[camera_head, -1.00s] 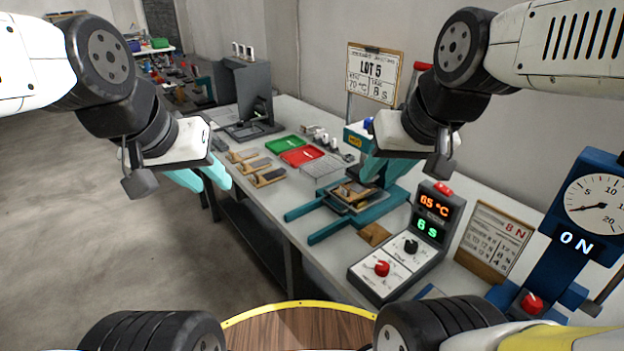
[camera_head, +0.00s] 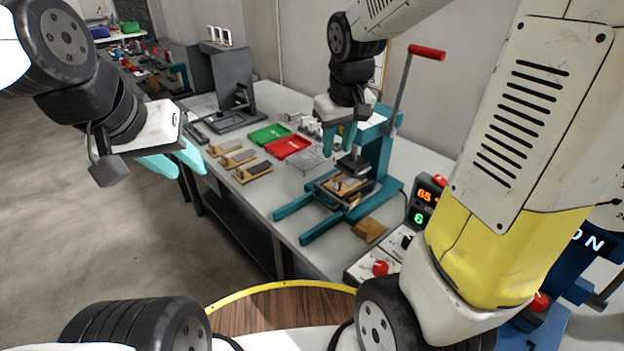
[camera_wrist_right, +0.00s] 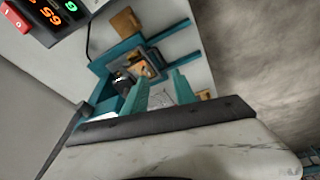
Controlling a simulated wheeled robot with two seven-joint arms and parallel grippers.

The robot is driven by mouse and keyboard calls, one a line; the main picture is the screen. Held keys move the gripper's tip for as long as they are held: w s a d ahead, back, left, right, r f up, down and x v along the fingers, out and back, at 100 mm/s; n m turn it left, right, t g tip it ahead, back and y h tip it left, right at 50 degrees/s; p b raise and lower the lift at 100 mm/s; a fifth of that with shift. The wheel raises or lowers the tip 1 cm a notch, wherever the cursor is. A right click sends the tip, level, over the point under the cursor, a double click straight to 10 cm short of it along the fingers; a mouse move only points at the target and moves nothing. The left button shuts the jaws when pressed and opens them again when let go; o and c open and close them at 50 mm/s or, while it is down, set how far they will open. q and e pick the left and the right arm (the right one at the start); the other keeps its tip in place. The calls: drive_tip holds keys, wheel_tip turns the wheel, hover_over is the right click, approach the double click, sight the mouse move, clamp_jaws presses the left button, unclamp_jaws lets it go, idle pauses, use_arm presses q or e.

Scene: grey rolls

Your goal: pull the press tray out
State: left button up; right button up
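The teal press (camera_head: 378,150) stands on the bench with its red-handled lever raised. The press tray (camera_head: 342,187), carrying a small tan and dark piece, sits low under the press head, between two teal rails (camera_head: 322,228); it also shows in the right wrist view (camera_wrist_right: 148,64). My right gripper (camera_head: 339,148) hangs above and slightly behind the tray, beside the press head. Its two teal fingers (camera_wrist_right: 161,82) are apart with nothing between them. My left gripper (camera_head: 178,162) is empty, its fingers apart, over the floor left of the bench.
A wooden block (camera_head: 369,230) lies right of the rails, near the control box (camera_head: 375,268). A wire rack (camera_head: 306,160), a red tray (camera_head: 288,147), a green tray (camera_head: 268,134) and several wooden holders (camera_head: 252,171) stand to the left. The bench front by the rails is clear.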

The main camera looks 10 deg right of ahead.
sight(320, 200)
drive_tip(key=w+f+n, duration=0.1)
drive_tip(key=w+f, duration=0.2)
drive_tip(key=f, duration=0.4)
drive_tip(key=w+a+f+n+g+h, duration=0.1)
drive_tip(key=w+f, duration=0.3)
drive_tip(key=f, duration=0.4)
drive_tip(key=w+a+f+n+g, duration=0.1)
drive_tip(key=w+f, duration=0.2)
drive_tip(key=f, duration=0.5)
drive_tip(key=shift+w+f+h, duration=0.2)
drive_tip(key=shift+w+h, duration=0.15)
drive_tip(key=shift+h, duration=0.05)
clamp_jaws()
